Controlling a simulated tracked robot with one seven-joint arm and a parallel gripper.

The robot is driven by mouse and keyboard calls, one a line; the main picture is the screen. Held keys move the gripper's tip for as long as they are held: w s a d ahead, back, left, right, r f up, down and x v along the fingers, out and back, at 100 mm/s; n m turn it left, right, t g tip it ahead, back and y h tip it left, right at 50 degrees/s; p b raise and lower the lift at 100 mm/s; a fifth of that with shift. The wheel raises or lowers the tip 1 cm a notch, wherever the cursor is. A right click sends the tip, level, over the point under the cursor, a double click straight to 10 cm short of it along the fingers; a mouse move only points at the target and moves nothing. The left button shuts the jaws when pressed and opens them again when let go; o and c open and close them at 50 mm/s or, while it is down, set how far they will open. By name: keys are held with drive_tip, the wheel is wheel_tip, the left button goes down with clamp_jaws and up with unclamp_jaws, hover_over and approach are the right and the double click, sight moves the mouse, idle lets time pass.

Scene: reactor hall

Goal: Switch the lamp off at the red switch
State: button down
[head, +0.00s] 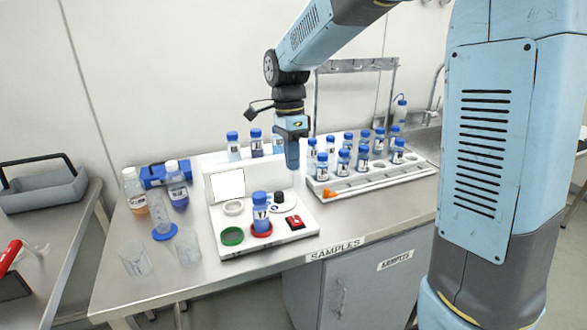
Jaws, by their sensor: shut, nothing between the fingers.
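The red switch (293,222) sits at the right front of a white device (262,242) on the steel bench. A bright white square panel (228,185) at the left back of the device looks lit; it may be the lamp. My gripper (292,166) is shut and empty, pointing down over the back right of the device. It is above and behind the red switch, apart from it. A blue-capped vial (261,212) stands in a red ring just left of the switch. A black knob (279,198) on a white dial is behind the switch.
A white rack (372,182) with several blue-capped vials stands to the right, an orange piece (329,193) on its front. More vials (256,145) stand behind the device. Bottles (176,187) and clear beakers (134,259) are at left. A green disc (232,236) lies at the device's front left.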

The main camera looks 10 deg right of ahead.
sight(299, 221)
drive_tip(key=shift+s+d+r, duration=0.2)
drive_tip(key=shift+s+d, duration=0.05)
drive_tip(key=shift+s, duration=0.3)
drive_tip(key=f, duration=0.4)
drive_tip(key=s+f, duration=0.1)
drive_tip(key=f, duration=0.4)
drive_tip(key=s+f, duration=0.1)
drive_tip(key=f, duration=0.4)
drive_tip(key=shift+d, duration=0.3)
